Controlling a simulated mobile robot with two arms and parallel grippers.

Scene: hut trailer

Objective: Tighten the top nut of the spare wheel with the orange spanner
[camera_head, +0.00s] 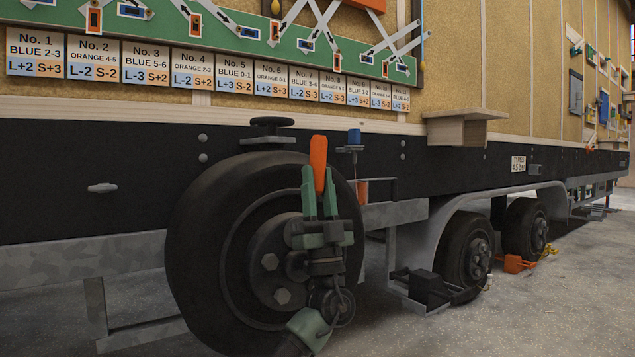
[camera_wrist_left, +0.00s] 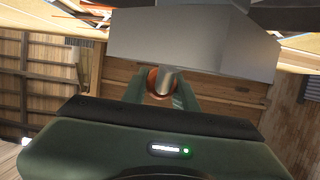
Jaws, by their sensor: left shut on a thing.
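The spare wheel (camera_head: 215,250) stands upright against the black side of the trailer, a dark tyre with a grey hub. Two hex nuts show on its hub, an upper one (camera_head: 270,261) and a lower one (camera_head: 283,296); my arm hides the hub's right part. My left gripper (camera_head: 319,192) is in front of the wheel's right side, fingers pointing up, shut on the orange spanner (camera_head: 318,160). The spanner's orange part stands up above the fingertips. In the left wrist view, orange and a grey metal piece (camera_wrist_left: 166,82) show between the fingers. My right gripper is out of view.
A black knob (camera_head: 272,123) sits above the wheel. A blue-topped post (camera_head: 354,137) stands close right of the spanner. A wooden step (camera_head: 465,127) juts out further right. Two road wheels (camera_head: 467,250) and orange chocks (camera_head: 515,264) are beyond. The front-right floor is clear.

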